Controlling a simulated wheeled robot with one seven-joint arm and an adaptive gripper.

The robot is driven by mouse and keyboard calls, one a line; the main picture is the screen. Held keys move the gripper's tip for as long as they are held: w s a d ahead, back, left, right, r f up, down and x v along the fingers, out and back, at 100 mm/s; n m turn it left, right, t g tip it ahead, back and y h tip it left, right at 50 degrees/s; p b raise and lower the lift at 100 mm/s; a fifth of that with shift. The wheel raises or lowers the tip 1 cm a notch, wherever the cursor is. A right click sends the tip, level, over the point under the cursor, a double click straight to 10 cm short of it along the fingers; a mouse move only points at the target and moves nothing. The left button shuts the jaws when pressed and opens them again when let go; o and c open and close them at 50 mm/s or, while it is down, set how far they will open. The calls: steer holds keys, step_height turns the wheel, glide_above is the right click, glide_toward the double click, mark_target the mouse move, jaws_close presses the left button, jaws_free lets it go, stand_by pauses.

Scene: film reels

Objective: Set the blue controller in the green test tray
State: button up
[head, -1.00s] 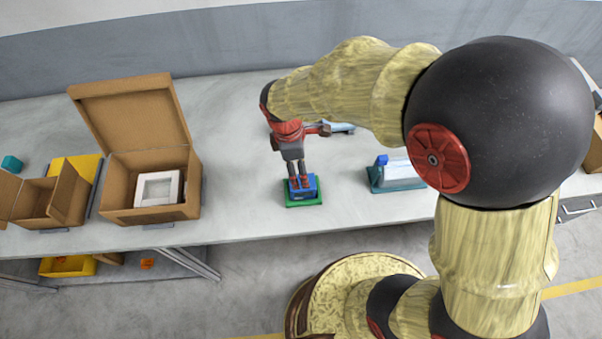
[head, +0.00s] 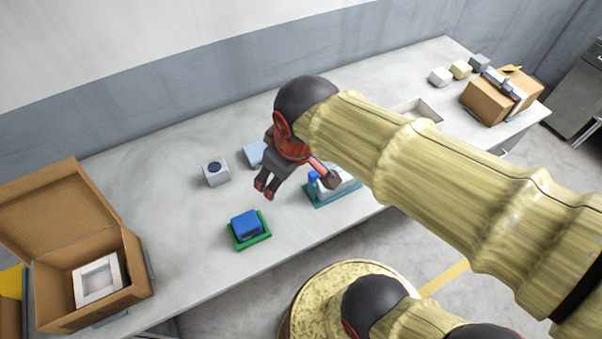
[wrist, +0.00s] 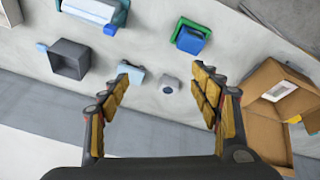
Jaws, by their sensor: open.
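The blue controller (head: 246,224) sits in the green test tray (head: 266,237) near the front edge of the table in the head view. Green rim shows around it. In the wrist view the blue controller (wrist: 190,41) and the green test tray (wrist: 179,27) show at the top, beyond my fingers. My gripper (head: 266,188) is open and empty, raised above the table and apart from the controller, up and to its right in the head view. In the wrist view my gripper (wrist: 166,82) has its fingers wide apart with only table and small objects beyond.
A white block with a round dark top (head: 215,171) and a light blue block (head: 253,153) stand behind the tray. A teal tray with a white item (head: 325,199) is to the right. An open cardboard box (head: 137,270) stands at left, a closed carton (head: 487,100) at far right.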

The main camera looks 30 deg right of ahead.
steer(key=s+m, duration=0.1)
steer(key=s+d+r+m+t, duration=0.1)
steer(key=s+m, duration=0.1)
steer(key=s+d+r+m, duration=0.1)
steer(key=shift+s+d+r, duration=0.15)
steer(key=shift+r, duration=0.05)
